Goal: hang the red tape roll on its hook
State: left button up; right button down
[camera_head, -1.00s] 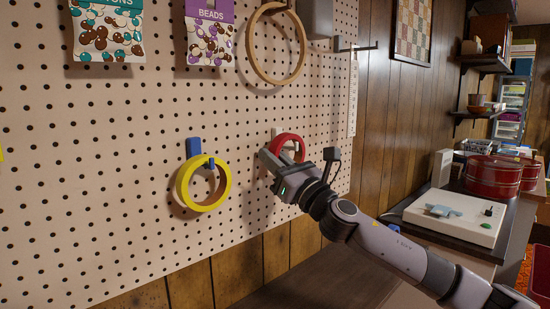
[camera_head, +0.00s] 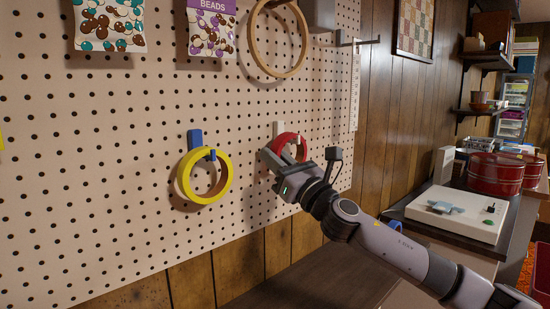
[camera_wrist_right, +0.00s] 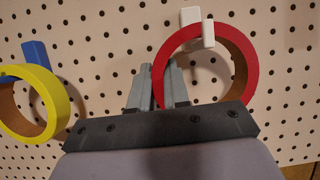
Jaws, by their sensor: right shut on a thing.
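The red tape roll (camera_head: 291,137) is at the pegboard, right of the yellow roll; it also shows in the right wrist view (camera_wrist_right: 241,70). My right gripper (camera_head: 271,160) is shut on the left side of its rim, with its fingers (camera_wrist_right: 160,78) on either side of it. The white hook (camera_head: 279,129) is at the top of the red roll. In the right wrist view its white tip (camera_wrist_right: 208,33) overlaps the roll's upper rim, and the roll appears to be around the peg. Whether the rim rests on the peg is unclear. My left gripper is not in view.
A yellow tape roll (camera_head: 225,181) hangs on a blue hook (camera_head: 195,140) to the left. A wooden hoop (camera_head: 254,53) and bags of beads (camera_head: 211,30) hang above. A counter with a white machine (camera_head: 455,218) and red tins (camera_head: 494,175) is at right.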

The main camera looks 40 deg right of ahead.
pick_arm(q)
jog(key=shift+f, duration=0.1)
pick_arm(e)
jog(key=shift+f, duration=0.15)
jog(key=c, duration=1)
grip_release()
pick_arm(q)
jog(key=b, duration=0.2)
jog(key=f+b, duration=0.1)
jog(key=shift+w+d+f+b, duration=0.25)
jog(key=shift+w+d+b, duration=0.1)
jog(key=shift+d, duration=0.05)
pick_arm(e)
jog(key=v, duration=0.7)
jog(key=shift+s, duration=0.1)
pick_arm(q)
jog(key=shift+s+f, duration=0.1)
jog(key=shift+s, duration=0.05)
pick_arm(e)
jog(key=shift+s, duration=0.1)
